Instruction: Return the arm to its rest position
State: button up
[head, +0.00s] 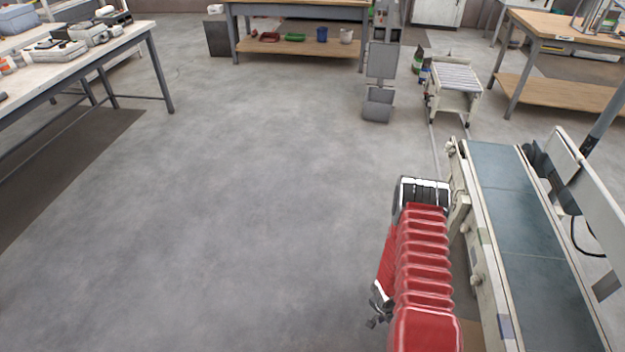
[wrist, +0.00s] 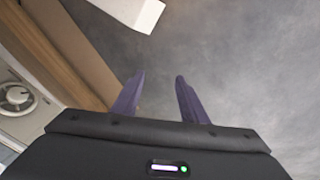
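In the wrist view, my gripper (wrist: 160,80) shows two purple fingers standing apart with nothing between them. The grey floor lies beyond the fingertips. In the head view, my red ribbed arm (head: 425,265) stands at the lower right, close against the left side of a conveyor. I cannot make out the gripper fingers in the head view.
The conveyor (head: 515,215) with a dark belt runs along the right. Workbenches (head: 80,45) stand at left and at the back. The middle floor (head: 220,190) is clear.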

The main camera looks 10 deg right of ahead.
jog(key=w+a+r+n+y, duration=0.1)
jog(key=w+a+r+n, duration=0.2)
jog(key=r, duration=0.7)
jog(key=w+a+r+n+y, duration=0.1)
jog(key=w+a+r+y, duration=0.15)
jog(key=a+r, duration=0.5)
jog(key=w+a+r+n+y, duration=0.1)
jog(key=w+a+r, duration=0.15)
jog(key=r, duration=0.95)
jog(key=s+a+r+n+t, duration=0.2)
jog(key=s+r, duration=0.3)
jog(key=r, duration=0.8)
jog(key=s+a+r+n+t+h, duration=0.1)
jog(key=s+a+r+n+t, duration=0.1)
jog(key=r, duration=1)
jog(key=s+a+r+n+t+h, duration=0.1)
jog(key=s+a+r+n, duration=0.3)
jog(key=s+r, duration=0.5)
jog(key=shift+a+r+t, duration=0.5)
jog(key=shift+a+r, duration=0.05)
jog(key=shift+r, duration=1.8)
